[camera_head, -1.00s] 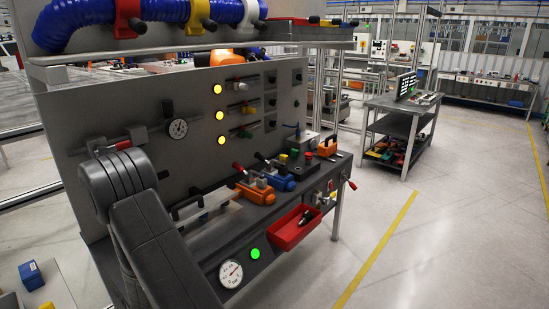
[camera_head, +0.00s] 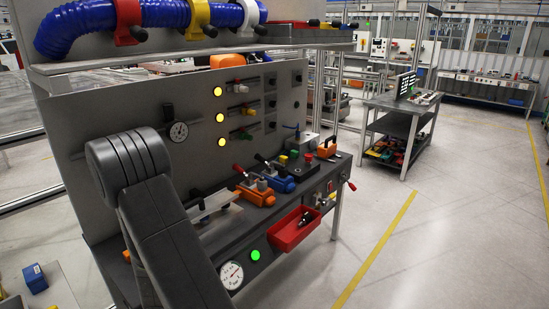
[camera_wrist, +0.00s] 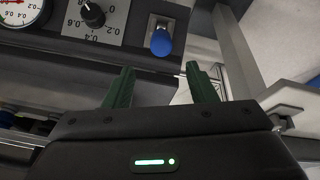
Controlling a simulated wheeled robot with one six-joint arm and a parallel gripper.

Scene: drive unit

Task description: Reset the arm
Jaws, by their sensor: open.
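My gripper (camera_wrist: 158,88) shows in the wrist view with its two green fingers apart and nothing between them. Beyond the fingers are the front edge of the drive unit and a pale area, apart from the fingertips. In the head view my grey arm rises at the lower left in front of the drive unit (camera_head: 200,150), and the gripper itself is hidden there.
The bench carries orange and blue clamps (camera_head: 256,192), a red tray (camera_head: 292,230) and a gauge (camera_head: 231,274) on its front. The wrist view shows a blue knob (camera_wrist: 161,43) and a black dial (camera_wrist: 93,14). A cart (camera_head: 398,125) stands behind right. Floor right of the bench is clear.

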